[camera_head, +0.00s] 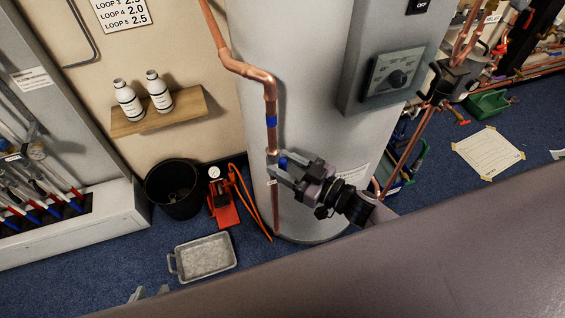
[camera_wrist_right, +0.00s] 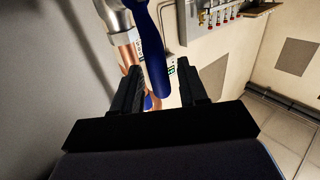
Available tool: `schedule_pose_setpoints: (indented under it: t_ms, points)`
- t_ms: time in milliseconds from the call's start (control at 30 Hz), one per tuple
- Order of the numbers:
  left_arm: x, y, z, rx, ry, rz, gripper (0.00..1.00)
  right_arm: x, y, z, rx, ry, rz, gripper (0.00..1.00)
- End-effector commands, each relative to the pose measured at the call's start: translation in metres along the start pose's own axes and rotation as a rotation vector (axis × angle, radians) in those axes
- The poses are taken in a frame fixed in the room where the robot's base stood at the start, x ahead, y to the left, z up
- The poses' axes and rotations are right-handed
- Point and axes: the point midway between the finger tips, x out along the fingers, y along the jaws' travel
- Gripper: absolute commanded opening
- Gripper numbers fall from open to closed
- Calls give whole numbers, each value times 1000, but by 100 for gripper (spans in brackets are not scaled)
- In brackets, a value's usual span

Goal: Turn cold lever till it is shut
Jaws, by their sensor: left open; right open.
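The cold lever (camera_wrist_right: 154,50) is a blue handle on a metal valve body (camera_wrist_right: 117,16) in a copper pipe.
The copper pipe (camera_head: 271,97) with a blue band runs down the grey cylinder (camera_head: 300,60). A control box (camera_head: 395,75) sticks out on its right. A shelf with two bottles (camera_head: 158,112), a black bucket (camera_head: 172,190), a red pump (camera_head: 222,207) and a grey tray (camera_head: 205,257) are to the left.

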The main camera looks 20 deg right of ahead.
Motion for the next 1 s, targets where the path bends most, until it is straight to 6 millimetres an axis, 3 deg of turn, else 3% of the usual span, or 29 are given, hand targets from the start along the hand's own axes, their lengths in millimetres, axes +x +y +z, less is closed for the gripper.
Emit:
schedule_pose_setpoints:
  t_ms: [333, 367, 400, 500, 1000]
  points:
    - [0, 0, 0, 0, 1, 0, 43, 6, 0, 0, 1, 0, 0, 43]
    - [0, 0, -1, 0, 1, 0, 43, 6, 0, 0, 1, 0, 0, 39]
    - [0, 0, -1, 0, 1, 0, 43, 6, 0, 0, 1, 0, 0, 26]
    - [0, 0, -1, 0, 1, 0, 43, 6, 0, 0, 0, 0, 0, 0]
    - [8, 0, 9, 0, 2, -1, 43, 1, 6, 4, 77, 56, 2, 0]
